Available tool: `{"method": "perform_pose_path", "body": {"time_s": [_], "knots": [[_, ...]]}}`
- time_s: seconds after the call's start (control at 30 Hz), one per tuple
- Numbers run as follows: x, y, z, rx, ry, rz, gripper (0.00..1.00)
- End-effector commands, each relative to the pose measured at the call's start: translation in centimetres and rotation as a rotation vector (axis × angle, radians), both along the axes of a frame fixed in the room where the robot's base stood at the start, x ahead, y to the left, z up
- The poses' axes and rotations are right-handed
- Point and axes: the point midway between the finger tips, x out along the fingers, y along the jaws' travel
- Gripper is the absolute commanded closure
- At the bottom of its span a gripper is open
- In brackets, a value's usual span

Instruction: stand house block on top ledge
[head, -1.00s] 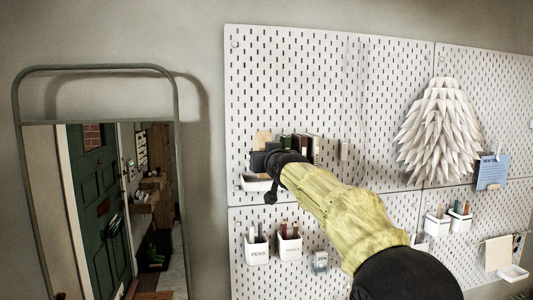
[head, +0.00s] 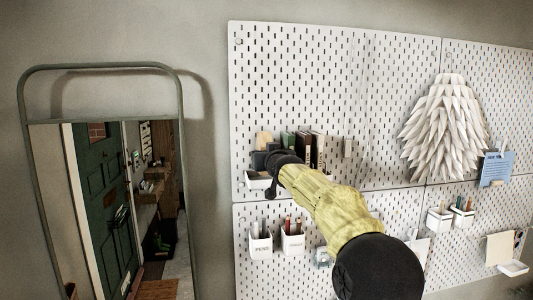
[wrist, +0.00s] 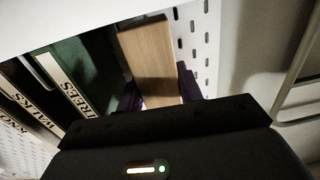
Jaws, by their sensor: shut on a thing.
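The house block is a pale wooden piece (wrist: 150,58), upright between my fingers in the wrist view. Its top part (head: 264,139) shows above my gripper in the head view. My gripper (head: 266,160) is shut on it at the left end of the upper pegboard ledge. In the wrist view the dark fingers of my gripper (wrist: 160,93) stand on both sides of the block. The white ledge (head: 258,181) shows only in part below my gripper. The block's foot is hidden, so I cannot tell whether it touches the ledge.
Several upright books (head: 303,147) stand right of the block; their spines (wrist: 62,82) are close in the wrist view. White pen cups (head: 261,246) hang below.

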Motion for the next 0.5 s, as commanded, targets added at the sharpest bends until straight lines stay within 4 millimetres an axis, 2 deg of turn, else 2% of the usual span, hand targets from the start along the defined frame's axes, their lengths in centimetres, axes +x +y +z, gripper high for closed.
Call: {"method": "perform_pose_path", "body": {"time_s": [0.3, 0.5], "knots": [[0.0, 0.0, -2.3, 0.001, -0.002, 0.000, 0.91], [0.0, -0.1, -2.9, 0.001, -0.002, -0.001, 0.91]]}}
